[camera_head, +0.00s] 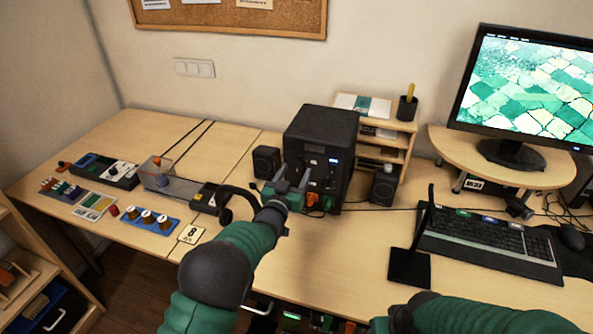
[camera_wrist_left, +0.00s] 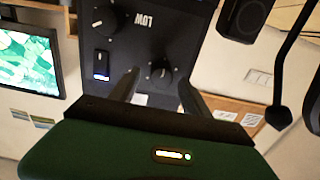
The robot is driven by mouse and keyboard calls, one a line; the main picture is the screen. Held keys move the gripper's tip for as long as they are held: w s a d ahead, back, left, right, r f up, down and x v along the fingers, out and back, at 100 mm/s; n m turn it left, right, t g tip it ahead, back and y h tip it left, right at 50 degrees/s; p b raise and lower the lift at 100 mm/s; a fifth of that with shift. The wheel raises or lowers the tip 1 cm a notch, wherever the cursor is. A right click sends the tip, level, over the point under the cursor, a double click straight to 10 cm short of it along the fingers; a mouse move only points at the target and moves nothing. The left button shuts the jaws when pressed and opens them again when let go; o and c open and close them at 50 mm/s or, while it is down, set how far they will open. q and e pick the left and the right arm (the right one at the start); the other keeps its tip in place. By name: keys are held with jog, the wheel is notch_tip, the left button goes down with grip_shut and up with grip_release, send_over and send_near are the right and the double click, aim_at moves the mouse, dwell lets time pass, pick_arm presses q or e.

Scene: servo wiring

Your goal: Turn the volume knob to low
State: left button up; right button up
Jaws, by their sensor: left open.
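A black box-shaped device (camera_head: 322,136) stands on the desk against the wall. In the left wrist view, its front panel (camera_wrist_left: 140,45) appears upside down with two round dark knobs, the word LOW (camera_wrist_left: 143,18) and a small blue-lit display (camera_wrist_left: 101,68). One knob (camera_wrist_left: 160,70) shows between my open left fingers; the other knob (camera_wrist_left: 103,21) is farther up in that picture. I cannot read which is the volume knob. My left gripper (camera_head: 291,180) is in front of the panel; contact with the knob cannot be told. My right gripper is out of view; only part of that arm shows.
Small speakers (camera_head: 266,162) (camera_head: 384,186) flank the device. A headset (camera_head: 228,198) lies left of my left gripper. A thin black stand (camera_head: 411,262), a keyboard (camera_head: 487,240) and a monitor (camera_head: 530,90) are to the right. The desk's front middle is clear.

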pick_arm(q)
jog(key=shift+x, duration=0.85)
jog(key=shift+a, duration=0.15)
jog(key=c, duration=0.5)
grip_shut()
